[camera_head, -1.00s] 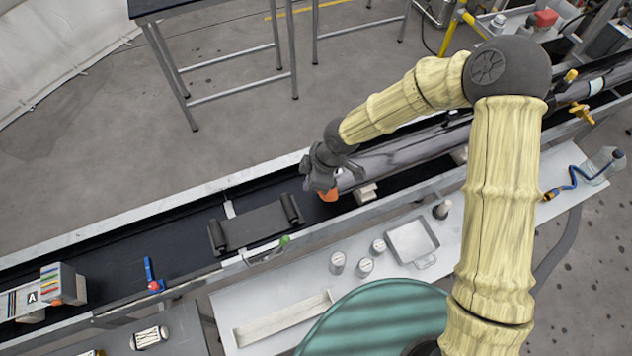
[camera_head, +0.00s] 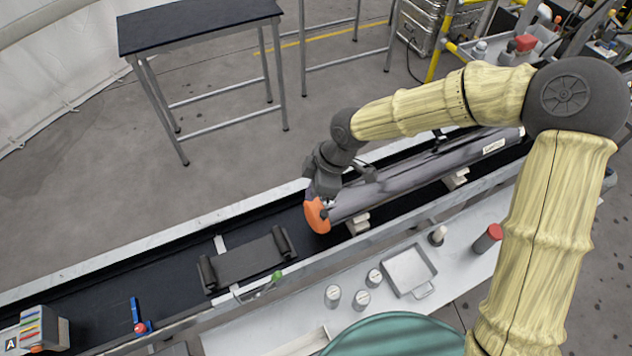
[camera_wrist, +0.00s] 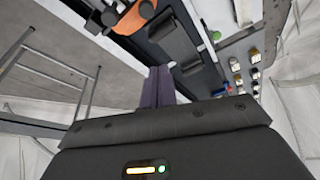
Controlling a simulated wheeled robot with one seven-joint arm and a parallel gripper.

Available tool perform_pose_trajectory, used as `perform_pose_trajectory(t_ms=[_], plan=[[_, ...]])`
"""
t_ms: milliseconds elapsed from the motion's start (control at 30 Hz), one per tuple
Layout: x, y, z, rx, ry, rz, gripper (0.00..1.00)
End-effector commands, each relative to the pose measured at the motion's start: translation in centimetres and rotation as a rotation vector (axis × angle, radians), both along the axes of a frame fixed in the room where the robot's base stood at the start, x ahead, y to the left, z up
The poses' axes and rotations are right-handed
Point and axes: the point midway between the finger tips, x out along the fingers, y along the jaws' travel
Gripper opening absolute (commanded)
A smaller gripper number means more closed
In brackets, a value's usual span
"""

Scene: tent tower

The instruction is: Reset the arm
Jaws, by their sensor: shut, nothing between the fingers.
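My gripper (camera_head: 324,186) hangs over the conveyor, above the near end of a long grey tube (camera_head: 410,180). In the wrist view its two dark fingers (camera_wrist: 161,74) are together with nothing between them. The tube lies along the conveyor and has an orange end cap (camera_head: 317,216) just below my gripper. The cap also shows at the top of the wrist view (camera_wrist: 138,18), apart from the fingertips. Whether my gripper's body touches the tube is unclear.
A black cradle (camera_head: 245,260) sits on the conveyor, left of the cap. A side shelf (camera_head: 455,275) holds a square tray (camera_head: 409,270) and small canisters (camera_head: 332,296). A dark-topped table (camera_head: 200,28) stands behind. Floor between table and conveyor is clear.

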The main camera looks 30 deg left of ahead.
Motion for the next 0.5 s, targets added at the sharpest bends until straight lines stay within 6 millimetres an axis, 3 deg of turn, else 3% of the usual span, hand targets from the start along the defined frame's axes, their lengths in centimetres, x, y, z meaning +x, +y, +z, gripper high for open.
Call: perform_pose_trajectory(t_ms=[333,433,500], plan=[[0.7,-1.1,-0.2,-0.021,-0.003,-0.046,0.0],[1.7,-3.6,-0.6,-0.068,-0.007,-0.148,0.0],[2.8,-6.4,-0.8,-0.117,-0.012,-0.271,0.0]])
